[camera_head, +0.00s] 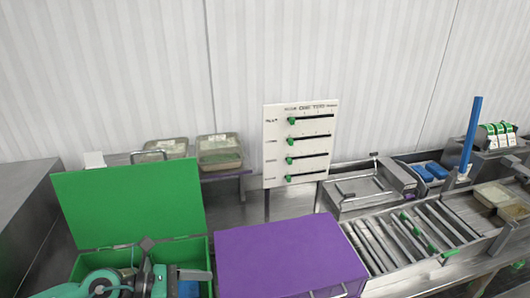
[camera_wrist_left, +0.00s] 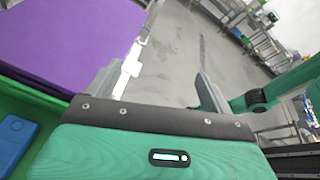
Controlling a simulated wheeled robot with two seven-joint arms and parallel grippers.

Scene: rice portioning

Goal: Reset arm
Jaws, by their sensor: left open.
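My left gripper (camera_head: 172,259) is at the bottom left of the head view, over the open green box (camera_head: 195,252) in front of its raised lid. In the left wrist view the gripper (camera_wrist_left: 158,82) has its two grey fingers spread wide, with nothing between them. The floor shows beyond the fingers. A teal arm link of mine shows at the right of that view. My right gripper is in neither view.
The purple-topped box (camera_head: 290,255) stands right of the green box; it also shows in the wrist view (camera_wrist_left: 70,38). A blue item (camera_wrist_left: 14,140) lies in the green box. A white slider panel (camera_head: 300,145), metal trays (camera_head: 220,150) and a slatted rack (camera_head: 420,235) stand farther back.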

